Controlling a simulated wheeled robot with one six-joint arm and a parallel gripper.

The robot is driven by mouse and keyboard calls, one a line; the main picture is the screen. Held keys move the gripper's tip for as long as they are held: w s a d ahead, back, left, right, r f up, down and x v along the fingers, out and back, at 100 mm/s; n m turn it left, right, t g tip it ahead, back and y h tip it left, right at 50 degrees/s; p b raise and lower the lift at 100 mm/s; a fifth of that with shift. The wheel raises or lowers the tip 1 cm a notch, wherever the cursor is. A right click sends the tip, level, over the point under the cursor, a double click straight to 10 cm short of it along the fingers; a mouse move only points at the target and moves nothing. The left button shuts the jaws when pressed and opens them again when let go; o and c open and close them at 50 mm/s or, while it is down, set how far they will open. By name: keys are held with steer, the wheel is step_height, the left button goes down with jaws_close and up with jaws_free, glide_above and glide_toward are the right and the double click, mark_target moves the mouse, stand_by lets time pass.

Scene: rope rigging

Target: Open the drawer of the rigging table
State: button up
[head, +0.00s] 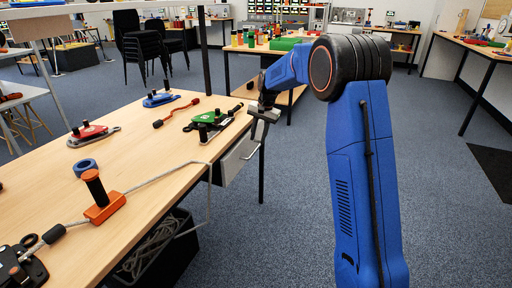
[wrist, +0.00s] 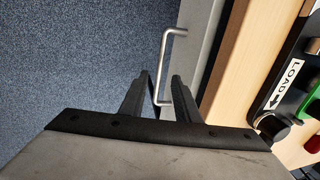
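The rigging table (head: 140,155) has a grey drawer (head: 234,163) under its right edge; it appears closed. Its silver bar handle (head: 250,148) faces the aisle. In the wrist view the U-shaped handle (wrist: 165,60) stands out from the grey drawer front (wrist: 204,40). My gripper (head: 264,112) is at the table's far right corner, above the handle in the picture. In the wrist view my gripper (wrist: 164,80) has its two dark fingers apart. The near end of the handle shows between them, without clear contact. I cannot tell the depth between fingers and handle.
On the tabletop are a green-topped device (head: 208,122), an orange block with a black post (head: 104,204) and a rope. A black bin (head: 155,262) stands under the table. A second bench (head: 262,52) stands behind. Blue carpet right of the table is free.

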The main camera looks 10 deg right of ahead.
mark_target(255, 150)
steer(key=shift+w+a+f, duration=0.1)
steer(key=shift+a+f, duration=0.05)
steer(key=shift+f, duration=0.8)
steer(key=shift+w+a+f, duration=0.15)
steer(key=shift+a+f, duration=0.05)
steer(key=shift+f, duration=0.7)
steer(key=shift+w+a+f, duration=0.1)
steer(key=shift+a+f, duration=0.05)
steer(key=shift+f, duration=0.8)
jaws_close()
